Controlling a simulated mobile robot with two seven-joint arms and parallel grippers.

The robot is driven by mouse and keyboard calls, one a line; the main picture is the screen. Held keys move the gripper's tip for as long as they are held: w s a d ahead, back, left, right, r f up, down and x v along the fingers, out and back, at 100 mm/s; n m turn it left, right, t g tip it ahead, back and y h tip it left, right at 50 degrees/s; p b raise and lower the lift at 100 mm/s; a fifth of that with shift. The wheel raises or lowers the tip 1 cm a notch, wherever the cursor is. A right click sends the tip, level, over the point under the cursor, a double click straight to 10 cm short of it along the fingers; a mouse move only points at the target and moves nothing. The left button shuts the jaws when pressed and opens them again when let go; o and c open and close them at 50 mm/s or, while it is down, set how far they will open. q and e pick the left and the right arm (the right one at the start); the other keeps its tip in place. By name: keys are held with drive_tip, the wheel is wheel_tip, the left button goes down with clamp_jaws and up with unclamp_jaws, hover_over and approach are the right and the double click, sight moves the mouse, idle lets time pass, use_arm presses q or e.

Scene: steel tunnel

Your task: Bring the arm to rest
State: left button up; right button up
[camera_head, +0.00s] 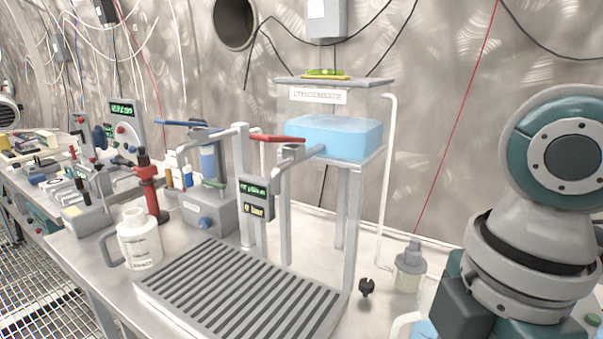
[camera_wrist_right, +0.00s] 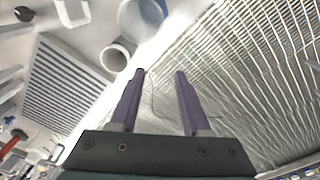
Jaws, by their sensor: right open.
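My right arm (camera_head: 535,215), grey and teal, stands bent at the right edge of the head view; its gripper is outside that view. In the right wrist view my right gripper (camera_wrist_right: 160,73) has two purple fingers spread apart with nothing between them. It is over the bench's front edge and the floor grating, clear of the bench items. My left arm and gripper are not in view.
The bench carries a slatted drain tray (camera_head: 240,290), a white jug (camera_head: 138,240), a blue water tank (camera_head: 335,136) on a stand, a small black knob (camera_head: 366,288) and a capped jar (camera_head: 410,268). Open floor grating (camera_wrist_right: 245,70) fills the wrist view's right side.

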drive_tip(key=s+a+m+t+y+p, duration=0.2)
drive_tip(key=s+a+m+p, duration=0.1)
drive_tip(key=s+m, duration=0.3)
drive_tip(key=s+d+r+m+t+h+p, duration=0.1)
drive_tip(key=s+d+r+m+h+p, duration=0.15)
drive_tip(key=s+d+m, duration=0.6)
use_arm(q)
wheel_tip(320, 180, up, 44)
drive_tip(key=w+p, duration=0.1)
drive_tip(key=p, duration=3.6)
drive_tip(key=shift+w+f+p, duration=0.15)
drive_tip(key=shift+p, duration=0.2)
use_arm(e)
wheel_tip(320, 180, up, 38)
drive_tip(key=w+m, duration=0.2)
drive_tip(key=shift+d+m, duration=0.15)
drive_tip(key=shift+m, duration=0.2)
drive_tip(key=shift+w, duration=0.1)
